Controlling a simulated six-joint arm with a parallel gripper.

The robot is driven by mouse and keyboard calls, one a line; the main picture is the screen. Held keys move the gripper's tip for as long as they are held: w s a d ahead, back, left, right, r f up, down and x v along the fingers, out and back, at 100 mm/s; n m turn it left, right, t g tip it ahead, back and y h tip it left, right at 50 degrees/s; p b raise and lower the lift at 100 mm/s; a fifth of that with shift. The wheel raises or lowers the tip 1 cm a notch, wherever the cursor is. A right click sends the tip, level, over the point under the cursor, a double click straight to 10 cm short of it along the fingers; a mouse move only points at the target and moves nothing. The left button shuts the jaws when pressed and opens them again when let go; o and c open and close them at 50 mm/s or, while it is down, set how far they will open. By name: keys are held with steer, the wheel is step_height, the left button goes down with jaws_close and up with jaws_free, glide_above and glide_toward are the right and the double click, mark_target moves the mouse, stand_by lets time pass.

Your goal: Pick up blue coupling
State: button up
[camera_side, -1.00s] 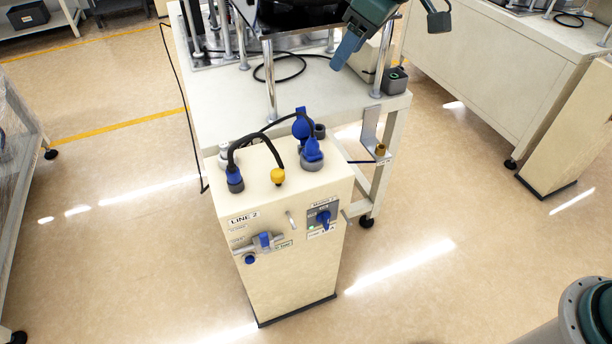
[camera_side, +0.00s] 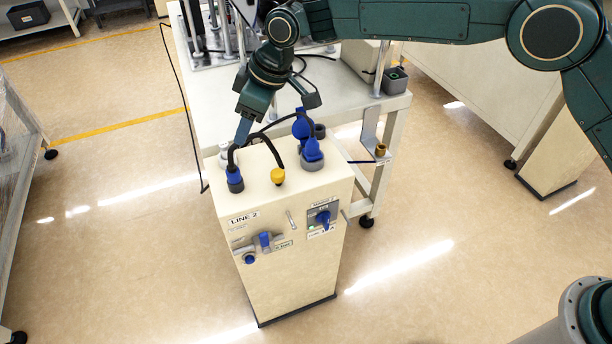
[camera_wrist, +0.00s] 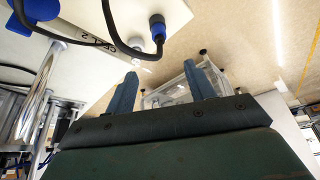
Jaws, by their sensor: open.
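A blue coupling (camera_side: 235,183) with a black cable on top stands at the left of the cream cabinet's top. It also shows in the wrist view (camera_wrist: 157,27), near the panel's edge, ahead of the fingers. My gripper (camera_side: 243,132) points down above and slightly behind this coupling in the side view. In the wrist view its two blue fingers (camera_wrist: 161,86) are spread with nothing between them. More blue connectors (camera_side: 312,153) sit at the right of the cabinet top.
The cabinet (camera_side: 270,240) has a blue-handled valve (camera_side: 264,241) and a rotary switch (camera_side: 323,217) on its front. A bench (camera_side: 210,110) with metal posts stands behind.

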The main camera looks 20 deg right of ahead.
glide_above(232, 166)
steer(key=s+d, duration=0.1)
steer(key=d, duration=0.1)
steer(key=shift+f, duration=3.85)
steer(key=shift+s, duration=0.1)
steer(key=shift+x, duration=2.65)
steer(key=shift+s, duration=0.15)
steer(key=shift+c, duration=0.2)
steer(key=c, duration=1.1)
steer(key=shift+r, duration=0.1)
steer(key=shift+r, duration=4.9)
